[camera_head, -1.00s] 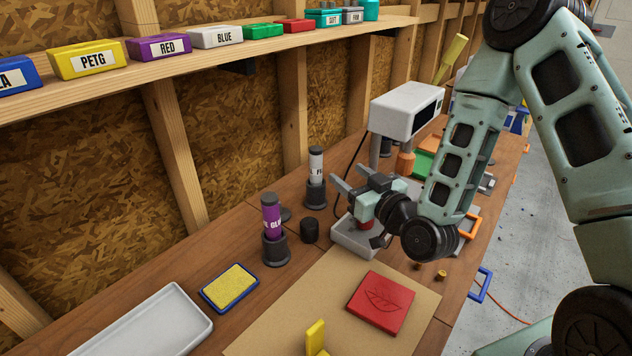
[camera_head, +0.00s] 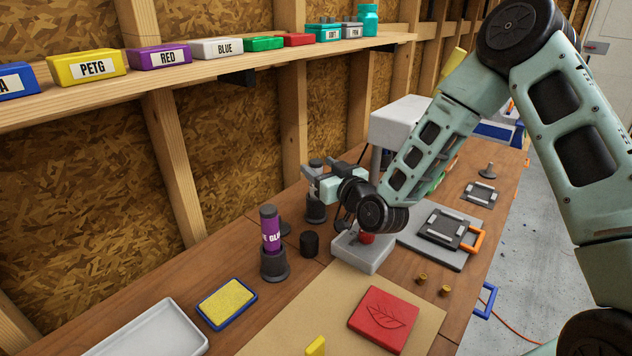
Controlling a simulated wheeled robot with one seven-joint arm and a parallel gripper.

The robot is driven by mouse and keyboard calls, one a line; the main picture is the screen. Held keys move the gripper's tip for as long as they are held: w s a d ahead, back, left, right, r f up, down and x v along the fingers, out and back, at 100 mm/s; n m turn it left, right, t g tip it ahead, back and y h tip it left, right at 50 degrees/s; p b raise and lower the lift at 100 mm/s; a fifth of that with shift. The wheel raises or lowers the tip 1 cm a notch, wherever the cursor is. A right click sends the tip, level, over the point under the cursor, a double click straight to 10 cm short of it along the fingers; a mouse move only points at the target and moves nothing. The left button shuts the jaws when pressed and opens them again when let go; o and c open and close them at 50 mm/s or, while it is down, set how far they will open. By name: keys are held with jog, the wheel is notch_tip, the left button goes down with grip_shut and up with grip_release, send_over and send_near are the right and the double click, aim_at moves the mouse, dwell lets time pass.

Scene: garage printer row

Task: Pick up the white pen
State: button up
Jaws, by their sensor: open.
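The white pen stood upright in a black holder (camera_head: 316,212) at the back of the bench, near the wall. It is now mostly hidden behind my gripper (camera_head: 313,180), which is at the pen's height. The gripper's jaws are open and point left toward the wall. I cannot tell from this view whether the pen is between the fingers or just behind them.
A purple glue stick (camera_head: 270,230) stands in its own black holder to the left, with a small black cap (camera_head: 309,244) beside it. A grey device base (camera_head: 362,252) is under my arm. A white machine (camera_head: 400,122) stands behind. A shelf (camera_head: 230,72) with labelled boxes runs above.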

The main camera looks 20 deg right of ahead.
aim_at(312, 162)
jog(key=p+x, duration=0.1)
jog(key=x, duration=0.3)
jog(key=shift+w+f, duration=0.1)
jog(key=shift+f, duration=0.05)
grip_shut()
